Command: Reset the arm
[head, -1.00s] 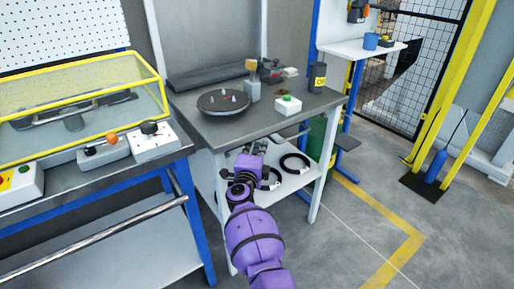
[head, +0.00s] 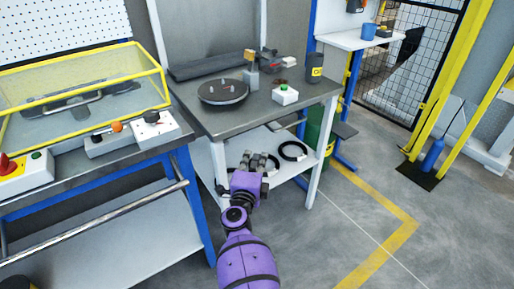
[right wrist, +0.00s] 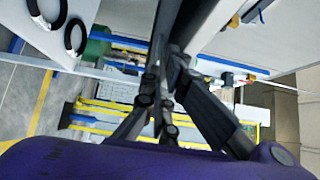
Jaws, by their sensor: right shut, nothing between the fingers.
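My right gripper (head: 260,159) is at the end of the purple arm, in front of the workbench and over the lower shelf in the head view. It is shut and empty. Its dark fingers also fill the middle of the right wrist view (right wrist: 165,85). A black coil ring (head: 292,151) lies on the lower shelf, to the right of the gripper. The right wrist view shows two black rings (right wrist: 75,37) at upper left. A dark round turntable (head: 222,92) with small pegs sits on the bench top. My left gripper is not in view.
A yellow-framed case (head: 80,95) stands on the left bench. The floor (head: 380,200) at right is open.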

